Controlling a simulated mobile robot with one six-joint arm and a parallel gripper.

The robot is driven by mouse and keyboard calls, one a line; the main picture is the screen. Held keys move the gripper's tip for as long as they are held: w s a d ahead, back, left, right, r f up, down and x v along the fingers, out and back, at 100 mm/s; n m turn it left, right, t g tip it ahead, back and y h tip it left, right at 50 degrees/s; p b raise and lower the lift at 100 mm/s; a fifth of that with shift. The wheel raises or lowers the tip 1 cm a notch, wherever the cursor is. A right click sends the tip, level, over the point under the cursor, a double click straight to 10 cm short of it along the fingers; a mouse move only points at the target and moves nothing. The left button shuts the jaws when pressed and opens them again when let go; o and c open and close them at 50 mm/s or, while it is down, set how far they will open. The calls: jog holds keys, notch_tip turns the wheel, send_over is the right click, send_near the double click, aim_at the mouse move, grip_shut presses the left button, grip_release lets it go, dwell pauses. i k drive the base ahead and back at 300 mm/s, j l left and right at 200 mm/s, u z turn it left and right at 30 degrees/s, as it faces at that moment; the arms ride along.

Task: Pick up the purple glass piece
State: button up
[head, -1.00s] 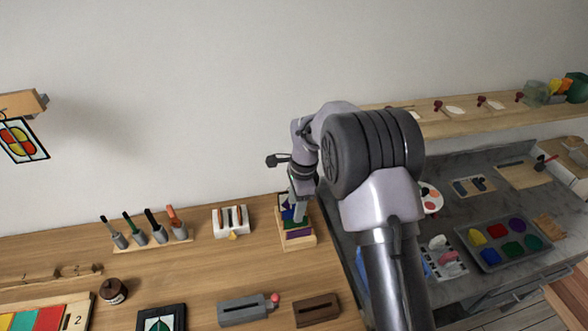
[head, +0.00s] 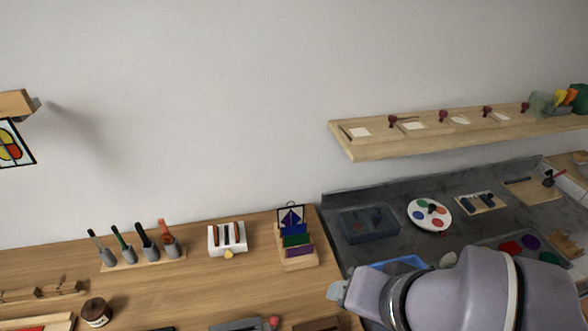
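A purple glass piece (head: 299,251) sits in the front slot of a small stepped wooden rack (head: 299,264) on the wooden bench. A green piece (head: 296,240) and a blue piece (head: 295,229) stand behind it in the same rack. A small framed picture with a blue and purple pattern (head: 291,215) stands at the back of the rack. My arm fills the bottom right, to the right of and in front of the rack. My gripper is not in view, so whether it is open or holds something does not show.
A white holder with dark slots (head: 228,241) and a row of upright tools (head: 144,257) stand left of the rack. On the right, a grey counter holds a dark tray (head: 369,224) and a round paint palette (head: 430,213). A wooden shelf (head: 345,142) runs above it.

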aim_at(307, 249)
jog(key=j+u, duration=0.2)
jog(key=u, duration=0.25)
jog(key=j+u, duration=0.2)
jog(key=u, duration=0.25)
jog(key=z, duration=0.8)
jog(key=l+u, duration=0.95)
jog(key=k+l+u, duration=0.1)
jog(key=l+u, duration=0.35)
